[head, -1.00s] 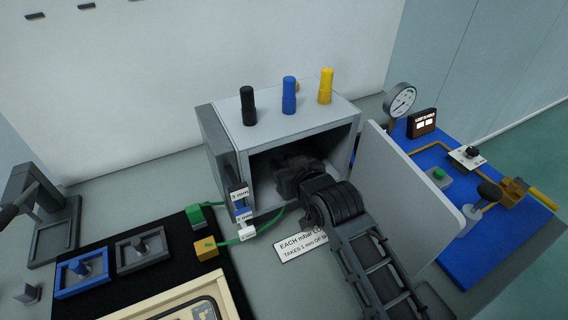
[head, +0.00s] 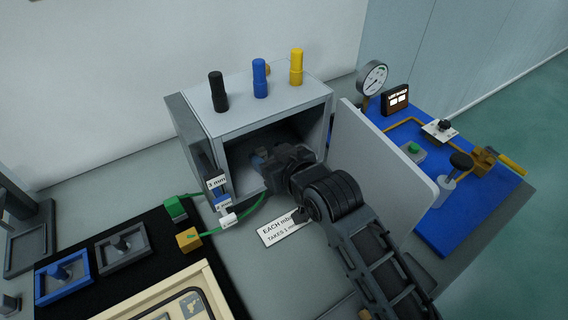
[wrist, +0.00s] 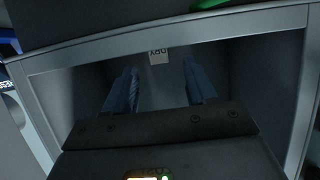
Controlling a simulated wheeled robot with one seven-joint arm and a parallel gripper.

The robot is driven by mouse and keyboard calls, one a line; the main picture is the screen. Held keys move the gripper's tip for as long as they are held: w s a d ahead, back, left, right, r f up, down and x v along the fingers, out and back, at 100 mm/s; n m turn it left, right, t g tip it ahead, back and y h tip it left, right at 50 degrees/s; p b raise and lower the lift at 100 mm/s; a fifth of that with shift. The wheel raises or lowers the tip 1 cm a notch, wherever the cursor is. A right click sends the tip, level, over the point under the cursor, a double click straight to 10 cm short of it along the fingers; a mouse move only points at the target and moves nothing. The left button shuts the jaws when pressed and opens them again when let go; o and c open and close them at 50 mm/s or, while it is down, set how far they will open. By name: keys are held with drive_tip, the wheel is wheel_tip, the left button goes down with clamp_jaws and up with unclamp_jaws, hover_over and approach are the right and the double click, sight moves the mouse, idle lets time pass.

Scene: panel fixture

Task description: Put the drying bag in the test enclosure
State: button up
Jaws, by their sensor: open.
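The test enclosure (head: 228,124) is a grey box with its front open and its door (head: 385,165) swung out to the right. My gripper (wrist: 160,78) reaches in through the opening, with its two blue fingers apart and nothing held between them. The drying bag (wrist: 159,55), a small white piece marked "DRY", lies inside the enclosure, beyond the fingertips and apart from them. In the head view my gripper (head: 260,160) is partly in the dark interior, and the bag cannot be made out there.
Black, blue and yellow knobs (head: 260,78) stand on the enclosure's top. Spacers with mm labels (head: 217,183) and green leads are at its left front edge. A blue board (head: 450,215) with a gauge (head: 373,77) lies to the right. A label plate (head: 283,228) lies in front.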

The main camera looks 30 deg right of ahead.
drive_tip(key=v, duration=0.7)
drive_tip(key=shift+s, duration=0.25)
drive_tip(key=shift+r, duration=0.15)
